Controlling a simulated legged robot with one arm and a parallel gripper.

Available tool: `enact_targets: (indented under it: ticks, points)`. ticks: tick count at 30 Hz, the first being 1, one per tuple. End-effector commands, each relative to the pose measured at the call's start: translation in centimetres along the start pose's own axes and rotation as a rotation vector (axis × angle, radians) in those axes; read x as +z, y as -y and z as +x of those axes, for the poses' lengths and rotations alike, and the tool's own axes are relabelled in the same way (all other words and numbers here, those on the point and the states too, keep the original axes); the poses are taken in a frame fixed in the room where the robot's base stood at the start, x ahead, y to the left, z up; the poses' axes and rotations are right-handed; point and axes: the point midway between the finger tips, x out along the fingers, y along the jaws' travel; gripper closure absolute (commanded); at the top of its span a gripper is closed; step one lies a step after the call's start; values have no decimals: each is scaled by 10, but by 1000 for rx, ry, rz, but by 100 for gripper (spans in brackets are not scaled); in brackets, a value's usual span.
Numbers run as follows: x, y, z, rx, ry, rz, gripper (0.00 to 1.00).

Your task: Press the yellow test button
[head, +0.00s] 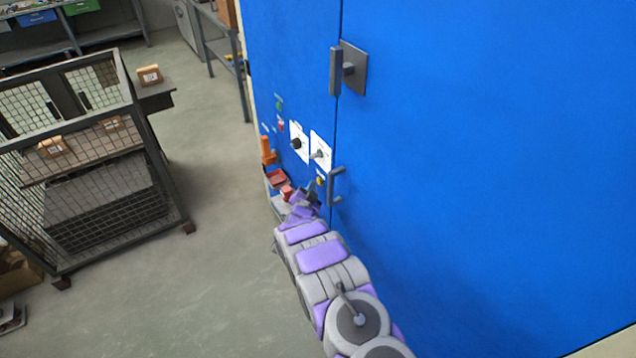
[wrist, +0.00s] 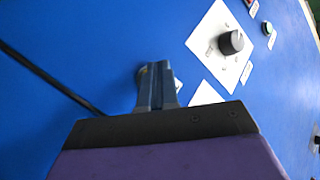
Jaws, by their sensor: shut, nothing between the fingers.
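The yellow test button (head: 320,181) is a small spot on the blue cabinet front in the head view, just below the right white dial plate. My gripper (head: 313,187) is beside it at the cabinet face. In the wrist view my gripper (wrist: 157,68) is shut and empty, its fingertips pointing at the blue panel.
The blue cabinet (head: 480,150) has two white dial plates, the left one (head: 299,143) with a black knob (wrist: 231,42). A dark handle (head: 335,187) stands out right of my gripper. A wire cage cart (head: 90,160) stands left; floor between is clear.

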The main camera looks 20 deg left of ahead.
Motion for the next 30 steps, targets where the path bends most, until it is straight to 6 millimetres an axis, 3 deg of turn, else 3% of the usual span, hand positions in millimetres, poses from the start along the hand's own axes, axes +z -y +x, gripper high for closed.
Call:
enact_targets:
  ticks: [30]
  points:
    - [-6,-5,6,0,-1,2,100]
